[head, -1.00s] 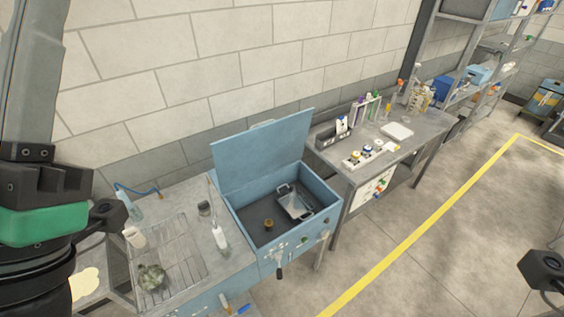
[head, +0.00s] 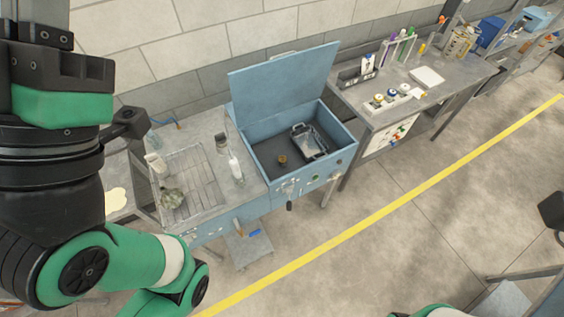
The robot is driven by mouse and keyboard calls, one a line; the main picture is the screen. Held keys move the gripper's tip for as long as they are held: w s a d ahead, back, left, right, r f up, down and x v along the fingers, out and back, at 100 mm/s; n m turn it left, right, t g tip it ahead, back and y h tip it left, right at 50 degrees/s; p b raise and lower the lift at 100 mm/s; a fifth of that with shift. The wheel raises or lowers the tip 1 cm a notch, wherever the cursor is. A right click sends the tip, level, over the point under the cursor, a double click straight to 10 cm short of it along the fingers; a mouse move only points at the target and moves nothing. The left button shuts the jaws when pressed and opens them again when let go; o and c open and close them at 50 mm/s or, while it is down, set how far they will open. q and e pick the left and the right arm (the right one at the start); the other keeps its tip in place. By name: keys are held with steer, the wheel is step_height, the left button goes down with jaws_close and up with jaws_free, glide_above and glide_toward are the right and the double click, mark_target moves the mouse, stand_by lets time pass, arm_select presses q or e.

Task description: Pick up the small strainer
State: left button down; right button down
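A blue parts washer (head: 262,188) stands in the middle with its lid raised. Inside its dark basin lies a grey metal basket with handles (head: 309,141), at the right side. A small brass-coloured round piece (head: 283,160) sits on the basin floor to the left of the basket. I cannot tell for sure which of these is the small strainer. My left arm fills the left of the head view, but its gripper does not show. Only a bit of green of my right arm shows at the bottom edge, and its gripper is out of view.
Left of the basin is a counter with a wire rack (head: 193,180), a crumpled greenish lump (head: 171,198) and bottles. A grey workbench (head: 440,95) with a white tray (head: 427,77) stands to the right. The floor beyond the yellow line (head: 400,205) is mostly open.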

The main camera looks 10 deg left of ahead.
stand_by(0.4)
arm_select(q)
steer(key=shift+c, duration=1.1)
jaws_free()
